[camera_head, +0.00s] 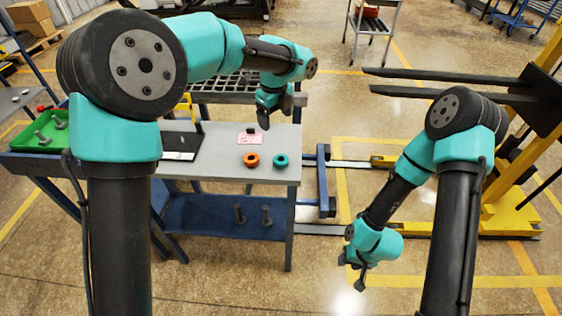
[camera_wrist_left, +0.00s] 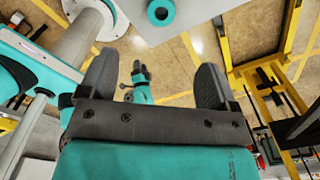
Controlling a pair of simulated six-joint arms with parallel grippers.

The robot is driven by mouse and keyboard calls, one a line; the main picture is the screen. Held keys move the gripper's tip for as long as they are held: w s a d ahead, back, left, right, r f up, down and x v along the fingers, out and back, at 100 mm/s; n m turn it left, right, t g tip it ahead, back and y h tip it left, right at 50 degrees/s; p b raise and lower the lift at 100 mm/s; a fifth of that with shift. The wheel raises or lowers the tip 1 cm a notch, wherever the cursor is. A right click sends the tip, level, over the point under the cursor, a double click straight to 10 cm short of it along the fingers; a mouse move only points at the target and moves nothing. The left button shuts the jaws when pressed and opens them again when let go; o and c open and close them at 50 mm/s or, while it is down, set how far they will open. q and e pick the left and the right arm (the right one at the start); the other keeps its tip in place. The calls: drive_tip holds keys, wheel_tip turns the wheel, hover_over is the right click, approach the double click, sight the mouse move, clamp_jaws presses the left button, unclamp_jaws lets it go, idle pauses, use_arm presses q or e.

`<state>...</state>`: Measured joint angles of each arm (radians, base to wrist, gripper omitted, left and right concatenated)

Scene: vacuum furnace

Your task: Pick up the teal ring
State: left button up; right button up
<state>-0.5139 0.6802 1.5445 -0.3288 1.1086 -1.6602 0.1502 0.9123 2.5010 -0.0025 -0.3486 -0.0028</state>
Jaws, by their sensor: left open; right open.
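The teal ring (camera_head: 280,161) lies flat near the right front corner of the grey table top (camera_head: 222,168). It also shows at the top of the left wrist view (camera_wrist_left: 168,20), beyond the fingers. My left gripper (camera_head: 266,117) is open and empty, above the table and behind the ring in the head view. Its two spread fingers (camera_wrist_left: 155,88) show in the left wrist view, with nothing between them touching. My right gripper (camera_head: 361,280) is open and empty, hanging low over the floor right of the table.
An orange ring (camera_head: 251,160) lies close left of the teal ring. A pink label (camera_head: 249,138) with a small dark part is behind it. A green bin (camera_head: 44,131) stands at the left. Yellow lifting equipment with forks (camera_head: 450,76) stands at the right.

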use_arm(q)
drive_tip(key=shift+s+d+r+m, duration=0.15)
drive_tip(key=shift+d+m, duration=0.05)
drive_tip(key=shift+d, duration=0.25)
drive_tip(key=shift+s+d+r+m, duration=0.1)
drive_tip(key=shift+d+m, duration=0.1)
drive_tip(key=shift+d, duration=0.2)
hover_over(281, 158)
drive_tip(key=s, duration=0.1)
wheel_tip(281, 158, down, 12)
drive_tip(key=shift+s+f, duration=0.1)
drive_tip(key=shift+f, duration=2.6)
drive_tip(key=c, duration=1.2)
